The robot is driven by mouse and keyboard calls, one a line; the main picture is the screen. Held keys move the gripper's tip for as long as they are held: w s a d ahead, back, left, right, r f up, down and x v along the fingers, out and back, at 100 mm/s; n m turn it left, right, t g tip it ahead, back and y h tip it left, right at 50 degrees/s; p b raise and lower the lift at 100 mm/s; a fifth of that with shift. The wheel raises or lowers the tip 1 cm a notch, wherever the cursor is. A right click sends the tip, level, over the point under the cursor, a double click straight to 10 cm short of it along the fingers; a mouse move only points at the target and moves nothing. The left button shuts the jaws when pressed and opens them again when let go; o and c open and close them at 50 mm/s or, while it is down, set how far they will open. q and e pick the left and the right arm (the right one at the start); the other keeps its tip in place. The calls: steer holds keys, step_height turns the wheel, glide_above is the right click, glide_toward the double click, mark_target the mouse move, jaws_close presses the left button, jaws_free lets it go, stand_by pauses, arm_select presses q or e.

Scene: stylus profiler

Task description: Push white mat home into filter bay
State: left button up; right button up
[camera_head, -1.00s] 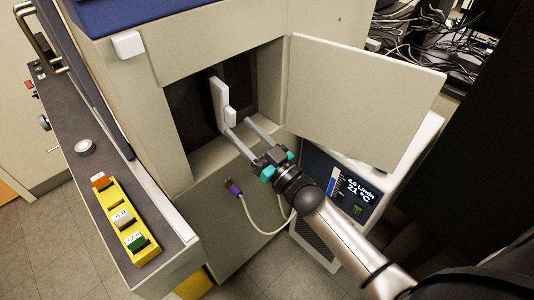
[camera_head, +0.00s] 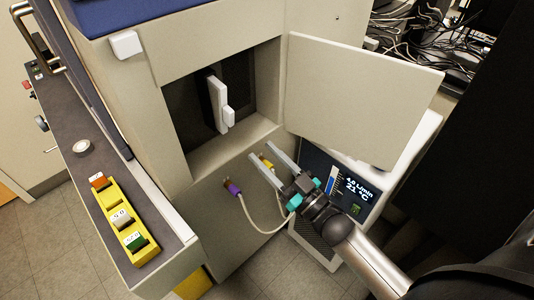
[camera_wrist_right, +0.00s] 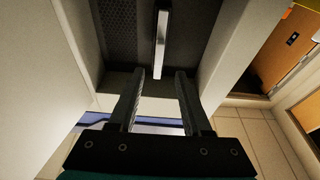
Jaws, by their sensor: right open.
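The white mat (camera_head: 217,102) stands upright in the dark opening of the filter bay (camera_head: 188,108), with a small white tab on its near edge. In the right wrist view the mat (camera_wrist_right: 161,45) shows edge-on as a pale strip inside the bay (camera_wrist_right: 121,30). My right gripper (camera_head: 264,165) is open and empty, outside and below the bay opening, apart from the mat. In the right wrist view its two fingers (camera_wrist_right: 158,75) are spread and point toward the bay. How deep the mat sits is hard to tell. My left gripper is not in view.
The bay door (camera_head: 365,95) stands open to the right. A purple-ended cable (camera_head: 234,188) and a yellow connector hang below the opening. A display unit (camera_head: 345,190) stands right of my gripper. A yellow rack (camera_head: 124,222) lies on the left ledge.

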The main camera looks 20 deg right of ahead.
mark_target(232, 112)
steer(key=shift+a+r+n, duration=0.1)
steer(key=shift+r+n, duration=0.15)
steer(key=shift+n, duration=0.25)
steer(key=shift+c, duration=0.7)
steer(key=r+n+g+p, duration=0.1)
steer(key=n+p, duration=0.1)
steer(key=n, duration=0.1)
steer(key=r+n+p, duration=0.1)
steer(key=n, duration=0.3)
steer(key=w+a+r+n+g+p, duration=0.1)
steer(key=r+n+p, duration=0.1)
steer(key=n, duration=0.2)
steer(key=shift+g+p, duration=0.3)
steer(key=shift+p, duration=0.05)
jaws_close()
steer(key=shift+w+a+r+n+h+p, duration=0.15)
steer(key=shift+w+a+r+n+p, duration=0.1)
steer(key=shift+w+n, duration=0.65)
steer(key=shift+w+a+r+n+h+p, duration=0.25)
steer(key=shift+w+n, duration=0.4)
steer(key=shift+w, duration=0.55)
steer(key=shift+w+a+r+n+h+p, duration=0.1)
steer(key=shift+w+a+r+n+p, duration=0.15)
steer(key=shift+w+n, duration=0.65)
steer(key=shift+w, duration=0.15)
